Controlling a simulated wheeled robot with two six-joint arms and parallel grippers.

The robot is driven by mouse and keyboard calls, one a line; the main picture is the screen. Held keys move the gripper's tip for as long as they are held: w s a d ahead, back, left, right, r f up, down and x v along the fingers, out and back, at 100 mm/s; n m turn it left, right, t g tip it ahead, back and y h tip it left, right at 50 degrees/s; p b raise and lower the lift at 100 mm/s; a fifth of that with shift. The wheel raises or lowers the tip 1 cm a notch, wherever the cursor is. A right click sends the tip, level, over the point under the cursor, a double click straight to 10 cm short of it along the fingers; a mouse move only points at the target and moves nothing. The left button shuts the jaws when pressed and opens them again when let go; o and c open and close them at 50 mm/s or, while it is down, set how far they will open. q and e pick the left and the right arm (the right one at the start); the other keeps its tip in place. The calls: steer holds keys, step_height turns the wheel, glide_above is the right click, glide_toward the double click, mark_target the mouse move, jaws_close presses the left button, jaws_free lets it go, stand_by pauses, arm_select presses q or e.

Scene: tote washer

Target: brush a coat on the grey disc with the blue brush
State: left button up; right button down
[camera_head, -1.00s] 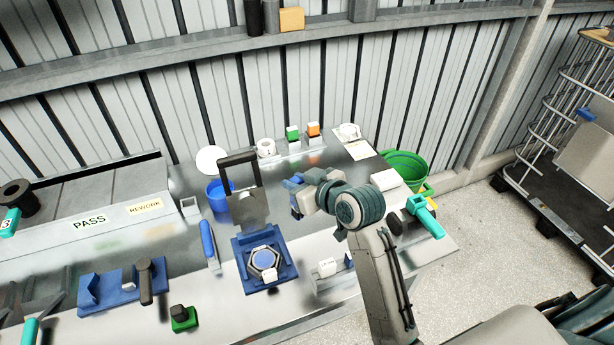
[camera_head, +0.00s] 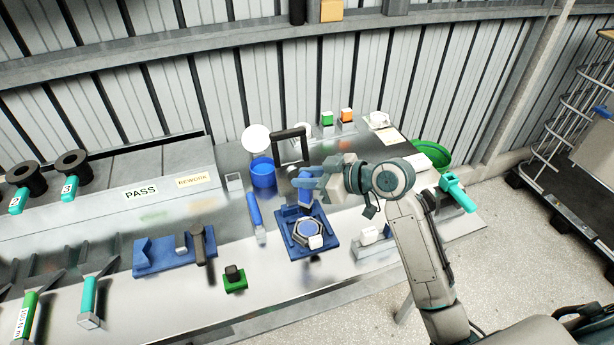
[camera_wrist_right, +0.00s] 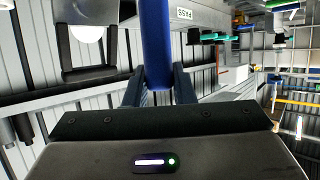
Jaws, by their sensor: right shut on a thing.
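The grey disc (camera_head: 308,229) has a blue centre and lies in a square blue fixture (camera_head: 330,246) on the metal bench. My right gripper (camera_head: 309,184) is above the far side of the fixture and is shut on the blue brush (camera_head: 305,197). In the right wrist view, its blue handle (camera_wrist_right: 156,45) stands between the two fingers. The brush's lower end is over the disc's far side; I cannot tell whether it touches. My left gripper is not in view.
A green block (camera_head: 235,283) is at front left.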

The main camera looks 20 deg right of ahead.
mark_target(311, 204)
steer(key=shift+s+a+f+b, duration=0.1)
steer(key=shift+f+b, duration=0.25)
steer(key=shift+f, duration=0.15)
step_height(311, 204, down, 4)
steer(key=b, duration=0.2)
steer(key=shift+r+b, duration=0.15)
steer(key=shift+b, duration=0.25)
steer(key=shift+f+b, duration=0.6)
steer(key=shift+f, duration=0.3)
steer(key=shift+f+b, duration=0.95)
steer(key=shift+f, duration=0.3)
steer(key=shift+d, duration=1.25)
